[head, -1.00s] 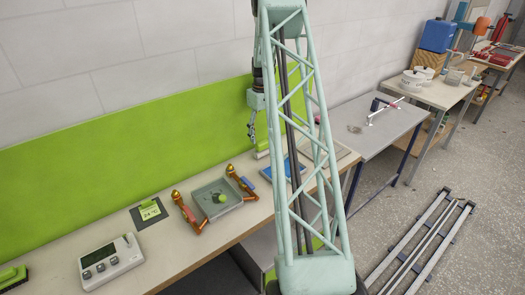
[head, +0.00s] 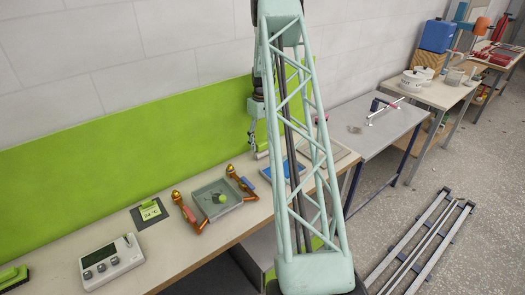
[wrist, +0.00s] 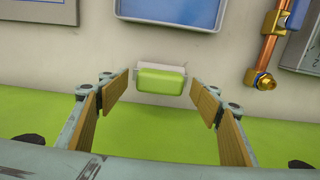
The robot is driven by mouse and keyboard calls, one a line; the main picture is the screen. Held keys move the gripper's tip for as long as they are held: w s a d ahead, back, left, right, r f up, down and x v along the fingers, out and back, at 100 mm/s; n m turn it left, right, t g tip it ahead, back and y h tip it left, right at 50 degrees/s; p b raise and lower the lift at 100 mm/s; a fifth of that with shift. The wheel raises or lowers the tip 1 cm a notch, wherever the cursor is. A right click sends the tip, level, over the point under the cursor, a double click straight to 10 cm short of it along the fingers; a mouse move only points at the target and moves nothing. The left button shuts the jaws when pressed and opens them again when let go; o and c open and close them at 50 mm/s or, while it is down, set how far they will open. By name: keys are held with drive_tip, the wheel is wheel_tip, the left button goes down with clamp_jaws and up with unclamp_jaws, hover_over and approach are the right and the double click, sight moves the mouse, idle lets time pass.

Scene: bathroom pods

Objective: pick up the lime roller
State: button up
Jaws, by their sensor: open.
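A lime, rounded block with a pale base, which I take for the lime roller (wrist: 160,82), lies on the bench and shows in the wrist view between and beyond my fingertips. My gripper (wrist: 162,92) is open, with wood-coloured pads on either side of the block and nothing held. A gap shows between each pad and the block. In the head view my gripper (head: 252,140) hangs above the back of the bench by the green wall panel. The roller's pale part (head: 262,154) shows just below it there, its top hard to make out.
In the head view a grey tray (head: 232,205) with a green ball stands left of my gripper. The green wall panel (head: 100,150) is close behind.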

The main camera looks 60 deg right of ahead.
drive_tip(key=shift+f, duration=0.95)
drive_tip(key=c, duration=1)
